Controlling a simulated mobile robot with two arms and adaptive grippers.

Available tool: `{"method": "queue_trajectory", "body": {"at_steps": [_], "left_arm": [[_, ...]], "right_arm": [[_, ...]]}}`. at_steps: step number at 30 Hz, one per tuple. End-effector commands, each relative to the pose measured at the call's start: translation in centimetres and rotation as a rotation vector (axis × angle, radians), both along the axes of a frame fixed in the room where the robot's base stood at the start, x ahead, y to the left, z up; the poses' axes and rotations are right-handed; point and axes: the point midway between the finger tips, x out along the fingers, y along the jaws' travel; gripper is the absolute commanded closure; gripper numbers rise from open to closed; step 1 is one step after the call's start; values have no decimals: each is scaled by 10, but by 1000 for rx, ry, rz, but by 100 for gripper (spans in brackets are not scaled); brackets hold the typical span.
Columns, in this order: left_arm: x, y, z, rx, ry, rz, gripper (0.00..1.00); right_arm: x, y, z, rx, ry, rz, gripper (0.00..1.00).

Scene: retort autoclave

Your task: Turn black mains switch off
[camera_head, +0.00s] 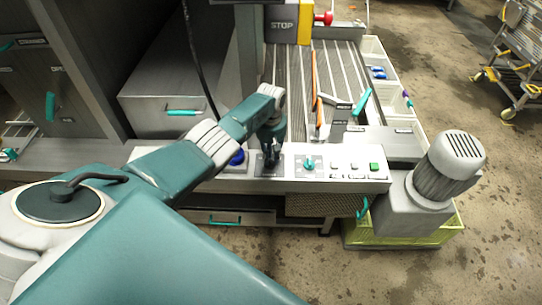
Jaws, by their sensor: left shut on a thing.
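The control panel (330,172) is a pale strip across the middle of the head view. My left gripper (268,157) is at the panel's left part, pointing down at the black mains switch (270,168). It is shut on the switch, which it mostly hides, so I cannot tell the switch's setting. A teal knob (309,163) sits just right of it, and a blue button (237,157) just left of it, partly behind my arm. My right gripper is not in view.
White, grey and green buttons (374,167) line the panel's right part. A grey motor (449,168) stands at its right end. A slatted conveyor (335,75) lies behind, with a STOP sign (282,27) and a red button (324,18). Floor at right is free up to a trolley (519,60).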

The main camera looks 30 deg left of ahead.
Motion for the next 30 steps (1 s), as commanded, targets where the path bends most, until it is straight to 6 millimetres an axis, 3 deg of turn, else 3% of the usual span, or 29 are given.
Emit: {"method": "queue_trajectory", "body": {"at_steps": [13, 14, 16, 30], "left_arm": [[1, 1, 2, 2, -4, 11, 100], [1, 1, 2, 2, -4, 11, 78], [1, 1, 1, 2, -4, 11, 64], [1, 1, 9, 0, -3, 9, 62]], "right_arm": [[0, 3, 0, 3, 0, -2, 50], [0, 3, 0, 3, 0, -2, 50], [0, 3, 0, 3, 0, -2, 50], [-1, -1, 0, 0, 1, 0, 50]]}}
